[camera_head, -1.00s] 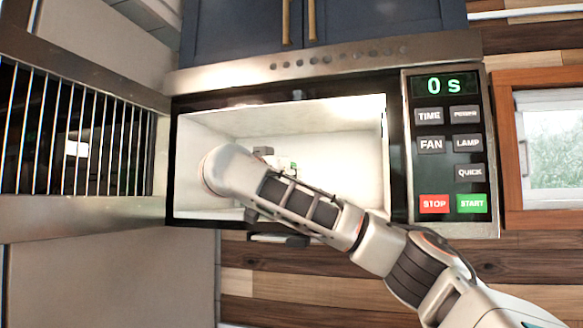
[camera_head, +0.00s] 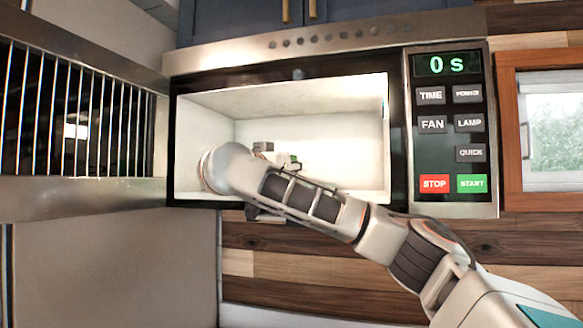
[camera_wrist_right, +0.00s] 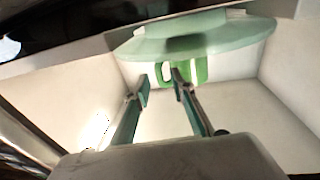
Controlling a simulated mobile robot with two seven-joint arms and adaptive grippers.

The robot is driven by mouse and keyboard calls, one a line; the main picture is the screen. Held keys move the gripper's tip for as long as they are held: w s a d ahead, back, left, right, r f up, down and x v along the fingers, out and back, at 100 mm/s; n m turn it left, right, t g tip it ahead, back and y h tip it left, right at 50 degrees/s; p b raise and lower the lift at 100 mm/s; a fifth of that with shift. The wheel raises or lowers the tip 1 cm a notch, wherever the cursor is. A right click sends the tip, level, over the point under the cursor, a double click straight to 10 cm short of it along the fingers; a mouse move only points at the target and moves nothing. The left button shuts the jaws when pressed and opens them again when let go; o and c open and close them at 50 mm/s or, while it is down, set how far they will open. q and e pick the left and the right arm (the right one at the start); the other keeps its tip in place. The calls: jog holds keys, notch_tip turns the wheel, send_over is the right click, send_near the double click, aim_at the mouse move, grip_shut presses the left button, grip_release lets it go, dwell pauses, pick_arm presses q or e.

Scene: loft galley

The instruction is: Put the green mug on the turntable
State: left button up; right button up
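The green mug shows in the right wrist view (camera_wrist_right: 201,70), with green sides and a handle loop. In the head view only a small green part (camera_head: 294,162) shows past my right gripper. The turntable (camera_wrist_right: 140,42) is a pale green disc at the top of the wrist view. The mug meets its edge in the picture; firm contact is hard to tell. My right gripper (camera_wrist_right: 161,79) is inside the microwave, fingers apart, at the mug's handle side. One finger overlaps the mug; a gap shows between the fingers. My left gripper is out of view.
The microwave (camera_head: 300,74) is open, and my right arm reaches in over its lower front edge. Its control panel (camera_head: 449,120) reads 0 s. A barred metal door panel (camera_head: 75,195) stands at the left. The right half of the cavity (camera_head: 345,150) looks clear.

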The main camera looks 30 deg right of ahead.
jog(key=shift+r, duration=0.1)
jog(key=shift+s+a, duration=0.3)
jog(key=shift+a, duration=0.15)
jog(key=b+v, duration=0.5)
jog(key=v, duration=0.6)
